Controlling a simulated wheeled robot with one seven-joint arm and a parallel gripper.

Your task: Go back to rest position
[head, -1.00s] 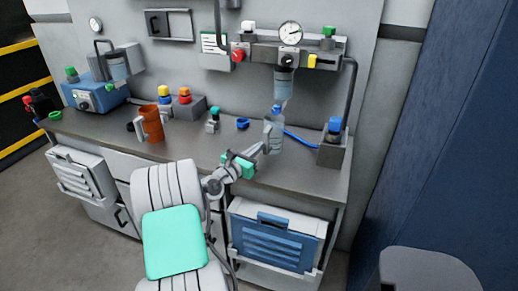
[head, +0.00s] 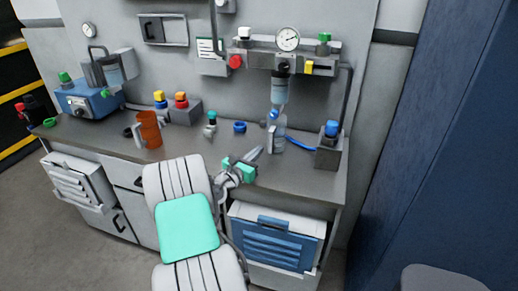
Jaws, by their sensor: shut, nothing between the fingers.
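My gripper (head: 259,154) is at the end of my white and green arm, low over the front half of the grey workbench (head: 190,148). Its fingers are together and hold nothing. A clear bottle (head: 277,134) with a blue cap stands on the bench just beyond the fingertips, below the hanging clear cylinder of the wall unit. The fingers are apart from the bottle or nearly so; the exact gap is hard to tell.
An orange mug (head: 149,130) stands left of centre. A blue machine (head: 91,100) is at the far left. A grey block with a blue knob (head: 329,146) stands at the right. A gauge rail (head: 290,60) hangs above. Blue-fronted drawers (head: 275,240) are below the bench.

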